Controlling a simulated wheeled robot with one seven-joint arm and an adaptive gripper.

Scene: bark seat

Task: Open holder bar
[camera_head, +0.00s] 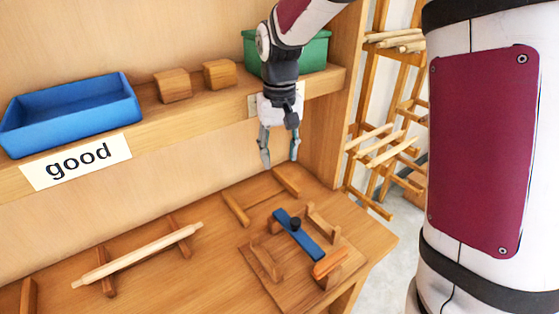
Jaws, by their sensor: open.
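The holder bar (309,243) is a blue strip with a black knob (295,223) on it. It lies across a wooden holder (262,265) fixed to a square base at the right of the bench. I cannot tell whether the bar is latched. My gripper (280,160) points down, open and empty. It hangs above and behind the holder, in front of the shelf edge, apart from the bar.
A pale spindle (140,255) rests on wooden supports at the left. An empty wooden rack (262,196) stands behind the holder. The shelf bears a blue tray (75,110), two wooden blocks (173,86) and a green bin (314,52). A wooden side panel (330,120) stands right of the gripper.

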